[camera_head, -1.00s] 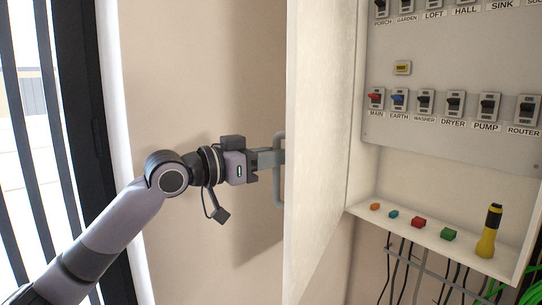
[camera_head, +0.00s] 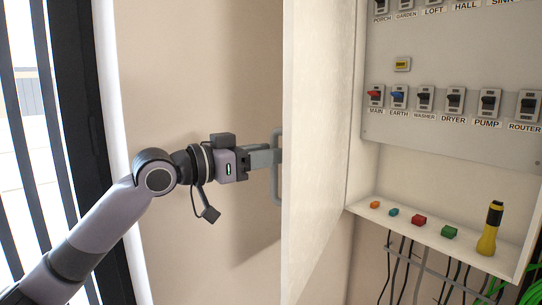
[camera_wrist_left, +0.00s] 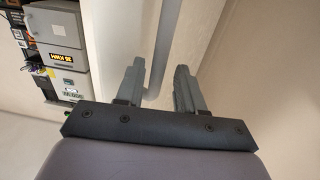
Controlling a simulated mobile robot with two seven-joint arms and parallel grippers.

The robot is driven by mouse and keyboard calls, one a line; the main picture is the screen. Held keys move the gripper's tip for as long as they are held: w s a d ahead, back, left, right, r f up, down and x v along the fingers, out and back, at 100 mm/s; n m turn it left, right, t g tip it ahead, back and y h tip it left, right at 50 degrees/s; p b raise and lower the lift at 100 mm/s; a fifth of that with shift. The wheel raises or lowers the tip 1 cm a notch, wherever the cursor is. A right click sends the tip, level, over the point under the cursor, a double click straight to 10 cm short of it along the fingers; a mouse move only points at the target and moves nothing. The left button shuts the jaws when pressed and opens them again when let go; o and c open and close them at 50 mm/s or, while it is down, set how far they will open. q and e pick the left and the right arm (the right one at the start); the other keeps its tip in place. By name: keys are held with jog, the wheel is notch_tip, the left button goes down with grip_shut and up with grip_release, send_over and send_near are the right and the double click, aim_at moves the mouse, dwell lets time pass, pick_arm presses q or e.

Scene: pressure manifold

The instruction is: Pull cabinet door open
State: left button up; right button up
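The white cabinet door (camera_head: 315,150) stands swung open to the left of the cabinet (camera_head: 445,235), and the inside of the cabinet shows. A grey bar handle (camera_head: 278,190) is on the door's outer face. My left gripper (camera_head: 270,157) is at the handle, level with its upper half. In the left wrist view, the handle bar (camera_wrist_left: 168,45) passes between the two fingers of my left gripper (camera_wrist_left: 158,85). The fingers are apart, with a gap to the bar on the right finger's side. Contact with the left finger is unclear. My right gripper is not in view.
Inside the cabinet is a grey panel (camera_head: 470,65) of labelled switches. Its bottom ledge holds small coloured blocks (camera_head: 419,220) and a yellow-black flashlight (camera_head: 489,228). Cables hang below. A bare wall (camera_head: 200,80) is behind my arm, and a dark-framed window (camera_head: 70,100) is at far left.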

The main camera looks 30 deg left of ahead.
pick_arm(q)
jog(key=shift+b+v, duration=1.05)
jog(key=shift+v, duration=1.7)
